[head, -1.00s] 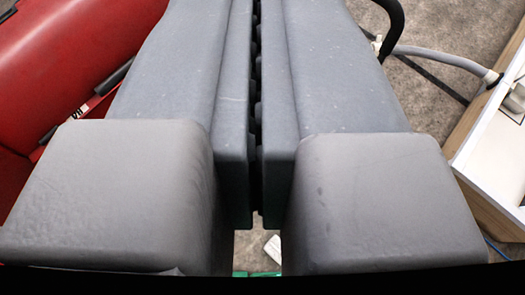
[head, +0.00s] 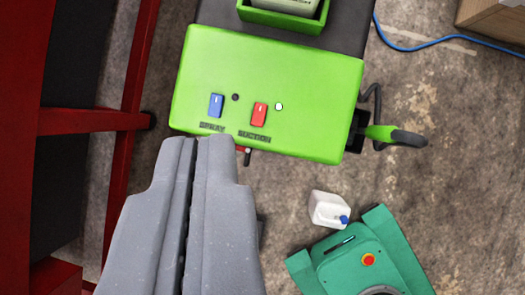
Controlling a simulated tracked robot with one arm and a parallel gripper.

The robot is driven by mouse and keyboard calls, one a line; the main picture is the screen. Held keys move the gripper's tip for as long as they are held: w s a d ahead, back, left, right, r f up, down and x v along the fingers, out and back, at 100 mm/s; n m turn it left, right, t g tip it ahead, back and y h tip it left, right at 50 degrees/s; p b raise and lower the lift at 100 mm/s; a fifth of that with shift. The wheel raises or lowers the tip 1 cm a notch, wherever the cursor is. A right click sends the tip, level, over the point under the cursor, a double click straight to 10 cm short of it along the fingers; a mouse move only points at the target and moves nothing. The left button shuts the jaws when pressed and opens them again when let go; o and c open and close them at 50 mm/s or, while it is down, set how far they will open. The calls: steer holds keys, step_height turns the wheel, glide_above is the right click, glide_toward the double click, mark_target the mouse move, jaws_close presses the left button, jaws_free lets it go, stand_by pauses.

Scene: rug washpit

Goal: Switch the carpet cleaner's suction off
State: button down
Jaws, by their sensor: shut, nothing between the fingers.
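The carpet cleaner's bright green panel (head: 315,75) is in the upper middle of the head view. Its red switch (head: 259,115) stands above the label SUCTION (head: 254,136). A small pale lamp (head: 279,106) to its right looks bright. A blue switch (head: 216,105) stands above the label SPRAY, with a dark lamp (head: 235,97) beside it. My gripper (head: 192,143) is shut and empty. Its tips appear at the panel's lower edge, below the blue switch and left of the red one, touching neither. I cannot tell their height above the panel.
A red metal frame (head: 90,122) stands at left. A white jug (head: 328,209) and a teal machine with a red button (head: 335,265) are at lower right. A cardboard box (head: 490,20) is at upper right.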

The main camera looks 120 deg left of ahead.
step_height(320, 180, down, 14)
steer(key=w+m+g, duration=0.1)
steer(key=w+g, duration=0.1)
steer(key=m+g+b, duration=0.1)
steer(key=m+g, duration=0.1)
glide_above(260, 120)
steer(key=s+a, duration=0.2)
steer(key=s+a+f+x, duration=0.1)
steer(key=s+a+x, duration=0.1)
steer(key=x, duration=1)
steer(key=shift+d, duration=0.45)
steer(key=b+x, duration=0.1)
steer(key=x, duration=0.3)
steer(key=b+x, duration=0.1)
steer(key=x, duration=0.3)
steer(key=s+b+x, duration=0.1)
steer(key=b+x, duration=0.1)
steer(key=x, duration=0.3)
steer(key=shift+a+f, duration=0.1)
steer(key=shift+f, duration=0.05)
steer(key=shift+s+f, duration=0.1)
steer(key=shift+f, duration=0.25)
steer(key=shift+a, duration=0.1)
